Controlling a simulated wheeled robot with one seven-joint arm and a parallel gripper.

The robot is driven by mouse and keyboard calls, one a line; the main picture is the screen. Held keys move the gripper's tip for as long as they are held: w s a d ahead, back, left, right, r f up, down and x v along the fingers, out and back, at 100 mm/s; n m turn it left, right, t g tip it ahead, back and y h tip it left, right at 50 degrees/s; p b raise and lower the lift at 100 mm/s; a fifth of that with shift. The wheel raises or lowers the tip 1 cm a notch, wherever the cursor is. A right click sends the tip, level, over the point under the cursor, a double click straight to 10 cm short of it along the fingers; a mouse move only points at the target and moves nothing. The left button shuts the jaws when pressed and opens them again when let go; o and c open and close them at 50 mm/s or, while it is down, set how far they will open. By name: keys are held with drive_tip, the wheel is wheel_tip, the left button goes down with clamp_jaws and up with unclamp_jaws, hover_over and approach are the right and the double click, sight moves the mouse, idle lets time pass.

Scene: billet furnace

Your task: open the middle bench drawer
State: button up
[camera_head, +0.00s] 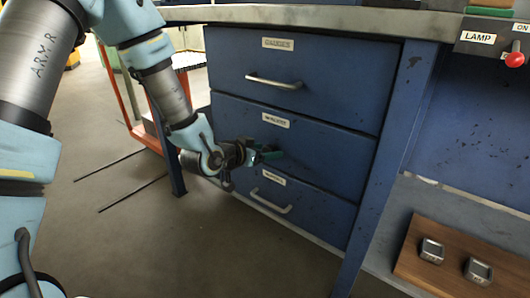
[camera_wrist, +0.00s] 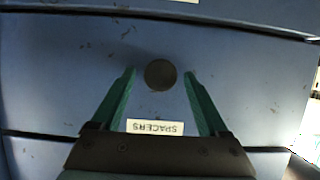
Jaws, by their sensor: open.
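The middle bench drawer (camera_head: 320,148) is a blue front, flush between two other drawers, and looks shut. It also fills most of the wrist view (camera_wrist: 255,80), where its SPACERS label (camera_wrist: 155,127) appears upside down. A round grey knob (camera_wrist: 160,74) shows on this front. My gripper (camera_head: 268,154) is at the left part of the middle drawer and hides the knob in the head view. In the wrist view my gripper (camera_wrist: 160,76) is open, its green fingers on either side of the knob with gaps between. I cannot tell how deep the fingertips reach.
The top drawer (camera_head: 330,85) and bottom drawer (camera_head: 315,215) have bar handles (camera_head: 273,82). A blue bench leg (camera_head: 385,165) stands to the right. A lamp panel with a red knob (camera_head: 515,59) is at upper right. A wooden board (camera_head: 450,250) holds two small metal blocks.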

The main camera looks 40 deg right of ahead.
clamp_jaws()
idle(0.7)
idle(0.7)
